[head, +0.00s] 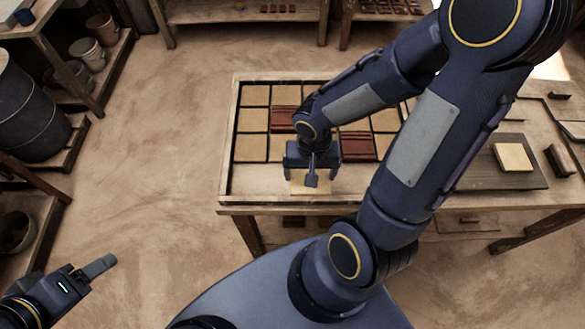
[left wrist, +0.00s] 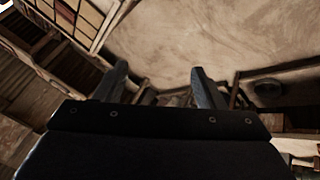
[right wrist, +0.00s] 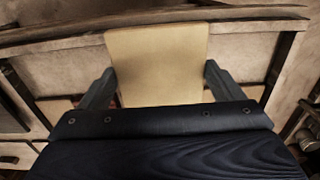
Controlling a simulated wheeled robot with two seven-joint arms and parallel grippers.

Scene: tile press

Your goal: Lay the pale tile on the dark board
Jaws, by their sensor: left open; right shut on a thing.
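A pale tile (right wrist: 155,62) sits between the fingers of my right gripper (right wrist: 160,85), which is shut on it. In the head view my right gripper (head: 312,178) is over the front part of the tiled tray, and part of the pale tile (head: 310,189) shows below it. The dark board (head: 475,172) lies on the table at the right, with a pale square piece (head: 514,157) on it. My left gripper (head: 70,275) is open and empty at the lower left, over the floor; its two separated fingers show in the left wrist view (left wrist: 162,85).
The wooden tray (head: 229,150) holds pale tiles and a few dark red ones (head: 357,146). My right arm hides part of the table between tray and board. A small dark block (head: 560,160) lies right of the board. Shelves with pots (head: 87,50) stand at the left.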

